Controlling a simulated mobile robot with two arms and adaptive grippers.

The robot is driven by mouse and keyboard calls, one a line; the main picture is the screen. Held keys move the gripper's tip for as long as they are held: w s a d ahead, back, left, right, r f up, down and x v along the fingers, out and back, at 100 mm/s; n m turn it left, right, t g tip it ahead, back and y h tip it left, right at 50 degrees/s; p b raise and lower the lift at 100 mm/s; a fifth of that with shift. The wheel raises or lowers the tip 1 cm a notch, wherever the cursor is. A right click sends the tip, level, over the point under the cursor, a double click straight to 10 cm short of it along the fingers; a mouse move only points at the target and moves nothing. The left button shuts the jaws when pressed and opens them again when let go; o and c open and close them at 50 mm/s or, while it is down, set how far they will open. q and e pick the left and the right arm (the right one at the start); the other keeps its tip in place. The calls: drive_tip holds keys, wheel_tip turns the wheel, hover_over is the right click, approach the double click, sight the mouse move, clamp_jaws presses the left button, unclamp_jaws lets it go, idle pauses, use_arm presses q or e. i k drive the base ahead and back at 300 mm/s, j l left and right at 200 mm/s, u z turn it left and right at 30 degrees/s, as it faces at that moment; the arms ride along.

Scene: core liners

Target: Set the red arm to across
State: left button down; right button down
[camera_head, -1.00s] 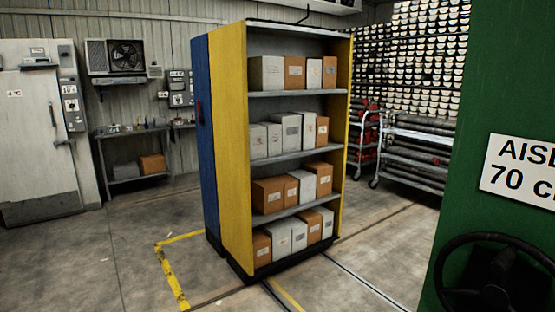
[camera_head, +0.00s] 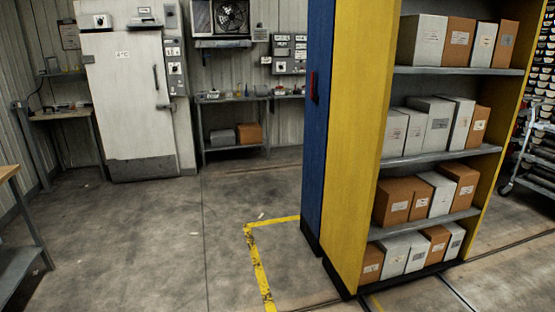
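A small red arm (camera_head: 313,87) is on the narrow blue side panel (camera_head: 318,150) of a yellow shelf unit (camera_head: 362,170), right of centre. It looks upright along the panel, but it is too small and seen too edge-on to tell its exact setting. Neither of my grippers is in view.
Boxes (camera_head: 438,127) fill the shelves. A yellow floor line (camera_head: 256,262) lies left of the unit. A white door (camera_head: 125,100), wall switch boxes (camera_head: 289,53) and a bench (camera_head: 235,97) stand at the back. A table edge (camera_head: 8,174) is at far left. The left-middle floor is clear.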

sight(311, 96)
drive_tip(key=i+u, duration=0.25)
drive_tip(key=i, duration=1.45)
drive_tip(key=i+j+z, duration=0.2)
drive_tip(key=i+z, duration=0.25)
drive_tip(key=i, duration=0.25)
drive_tip(key=i+j+z, duration=0.45)
drive_tip(key=i, duration=0.25)
drive_tip(key=i+j+z, duration=0.45)
drive_tip(key=i+j, duration=0.15)
